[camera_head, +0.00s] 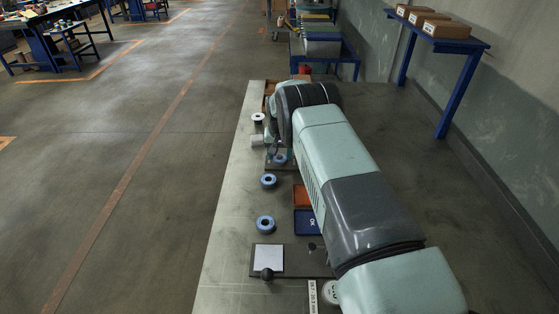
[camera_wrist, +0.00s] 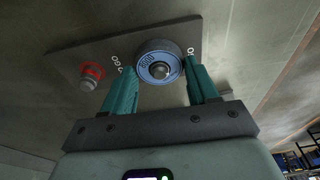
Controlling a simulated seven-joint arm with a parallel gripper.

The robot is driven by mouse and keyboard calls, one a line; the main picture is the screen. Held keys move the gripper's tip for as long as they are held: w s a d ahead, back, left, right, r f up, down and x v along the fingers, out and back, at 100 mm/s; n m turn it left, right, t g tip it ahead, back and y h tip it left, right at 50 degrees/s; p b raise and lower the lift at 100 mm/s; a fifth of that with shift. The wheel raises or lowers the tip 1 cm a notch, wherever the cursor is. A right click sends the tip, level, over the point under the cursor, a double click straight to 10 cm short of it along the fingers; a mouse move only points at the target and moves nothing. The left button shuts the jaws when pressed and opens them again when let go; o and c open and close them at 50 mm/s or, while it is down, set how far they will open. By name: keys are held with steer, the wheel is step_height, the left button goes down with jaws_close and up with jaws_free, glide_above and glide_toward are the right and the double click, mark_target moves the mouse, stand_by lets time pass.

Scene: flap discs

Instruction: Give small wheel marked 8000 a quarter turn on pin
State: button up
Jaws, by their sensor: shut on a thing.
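The small wheel (camera_wrist: 158,64) is a blue disc with a grey rim and a marking on its face that looks like 8000. It sits around a metal pin (camera_wrist: 163,70) on a dark plate (camera_wrist: 122,50) in the wrist view. My gripper (camera_wrist: 160,74) has its teal fingers on either side of the wheel and is shut on it. In the head view a blue wheel (camera_head: 280,159) shows on the dark plate beneath my arm, and my gripper is mostly hidden there.
A second pin (camera_wrist: 88,85) with a red ring mark stands on the plate, with GO lettering between. Two more blue wheels (camera_head: 268,181) (camera_head: 265,225) lie on the bench (camera_head: 236,190). Orange and blue trays (camera_head: 302,222) sit beside my arm. A white square (camera_head: 268,257) lies nearer.

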steer(key=m+h, duration=0.1)
steer(key=m, duration=0.5)
steer(key=shift+a, duration=0.1)
steer(key=m+g, duration=0.1)
steer(key=m, duration=0.4)
steer(key=shift+m+h, duration=0.4)
steer(key=o, duration=1)
steer(key=shift+o, duration=0.2)
